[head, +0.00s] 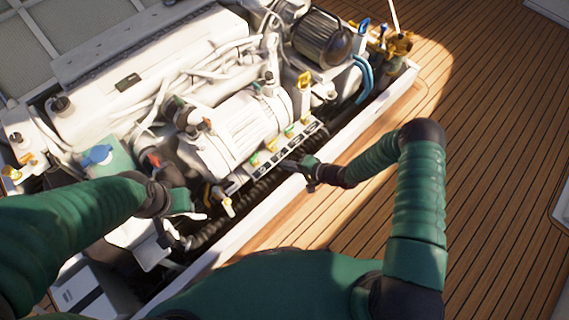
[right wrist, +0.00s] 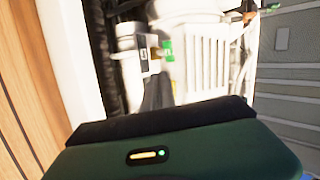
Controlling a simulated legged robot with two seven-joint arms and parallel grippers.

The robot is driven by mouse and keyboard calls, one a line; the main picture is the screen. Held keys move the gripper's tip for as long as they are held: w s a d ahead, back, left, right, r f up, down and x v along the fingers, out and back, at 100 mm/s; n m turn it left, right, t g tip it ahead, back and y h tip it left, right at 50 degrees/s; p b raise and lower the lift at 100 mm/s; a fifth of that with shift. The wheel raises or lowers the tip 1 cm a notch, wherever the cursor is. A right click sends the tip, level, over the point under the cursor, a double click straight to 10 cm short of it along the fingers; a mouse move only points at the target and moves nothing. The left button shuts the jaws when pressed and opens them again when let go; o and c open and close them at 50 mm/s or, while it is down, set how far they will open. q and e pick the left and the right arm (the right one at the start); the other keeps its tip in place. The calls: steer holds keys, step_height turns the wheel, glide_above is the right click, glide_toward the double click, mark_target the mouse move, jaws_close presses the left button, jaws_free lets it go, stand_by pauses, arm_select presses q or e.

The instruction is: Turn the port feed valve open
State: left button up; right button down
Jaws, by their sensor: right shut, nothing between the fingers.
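A row of small valves with green and yellow handles (head: 272,144) runs along a labelled strip (head: 264,172) on the near side of the white engine (head: 235,130). I cannot tell which is the port feed valve. My right gripper (head: 284,165) is shut and empty, close to the strip's near edge; contact cannot be made out.
The white hatch rim (head: 345,157) runs between the engine bay and the wooden deck (head: 490,180). Dark ribbed hose (head: 215,232) lies below the strip. A blue cap (head: 97,154) is at the left, and blue hoses (head: 364,75) are at the far right. The deck at right is clear.

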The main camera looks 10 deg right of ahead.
mark_target(257, 156)
steer(key=b+x, duration=0.1)
steer(key=x, duration=0.2)
steer(key=b+x, duration=0.2)
steer(key=x, duration=0.1)
steer(key=r+b+x, duration=0.1)
steer(key=x, duration=0.3)
steer(key=shift+w+a+r, duration=0.15)
steer(key=shift+w+a, duration=0.05)
steer(key=shift+w, duration=0.05)
steer(key=shift+w+a+r, duration=0.15)
steer(key=shift+w+a, duration=0.1)
steer(key=shift+a, duration=0.05)
